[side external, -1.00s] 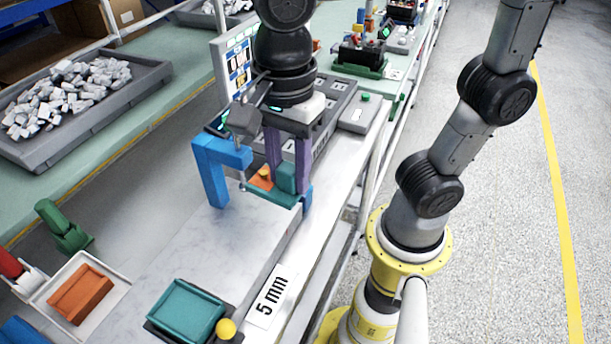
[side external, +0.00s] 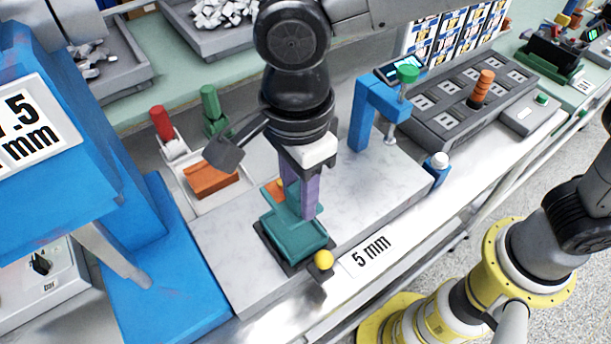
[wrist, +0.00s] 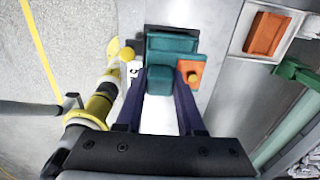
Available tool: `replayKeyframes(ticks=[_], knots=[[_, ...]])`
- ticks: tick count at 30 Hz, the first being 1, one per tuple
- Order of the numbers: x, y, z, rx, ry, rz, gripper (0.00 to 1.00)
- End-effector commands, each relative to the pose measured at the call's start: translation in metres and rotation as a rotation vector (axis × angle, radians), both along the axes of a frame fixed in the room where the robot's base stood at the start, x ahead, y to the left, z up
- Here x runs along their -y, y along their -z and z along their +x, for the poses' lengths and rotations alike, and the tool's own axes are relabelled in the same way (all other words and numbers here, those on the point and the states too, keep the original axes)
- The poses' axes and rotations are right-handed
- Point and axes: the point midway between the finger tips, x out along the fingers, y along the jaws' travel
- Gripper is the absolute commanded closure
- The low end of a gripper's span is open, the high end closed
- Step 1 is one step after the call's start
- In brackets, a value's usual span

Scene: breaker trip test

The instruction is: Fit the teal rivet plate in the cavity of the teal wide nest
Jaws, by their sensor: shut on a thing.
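The teal rivet plate (side external: 273,208) carries an orange pad with a small orange rivet (wrist: 191,76) and a teal block (wrist: 159,81). My gripper (side external: 299,208) has its purple fingers shut on the teal block. The teal wide nest (side external: 300,241) is a shallow tray on a dark base with a yellow ball knob, near the front edge. The held plate is over the back part of the nest in the side view; the fingers hide part of it. In the wrist view the nest (wrist: 172,43) shows just beyond the block. I cannot tell the height gap.
A blue clamp-like stand (side external: 366,115) with a green knob stands behind, right of my gripper. A white tray (side external: 240,197) with an orange block is at the left. A large blue frame (side external: 150,225) fills the left side. A "5 mm" label (side external: 370,256) lies right of the nest.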

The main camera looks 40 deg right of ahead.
Motion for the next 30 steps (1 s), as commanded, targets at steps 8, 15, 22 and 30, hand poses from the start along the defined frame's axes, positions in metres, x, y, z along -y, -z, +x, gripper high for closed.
replayKeyframes(ticks=[8, 15, 22, 30], knots=[[0.0, 0.004, 0.0, 0.001, 0.001, 0.0, 1.0], [0.001, 0.023, 0.0, -0.001, 0.001, -0.001, 1.0], [0.001, 0.043, 0.0, -0.001, 0.001, -0.001, 1.0], [0.001, 0.056, 0.0, 0.0, 0.001, 0.0, 1.0]])
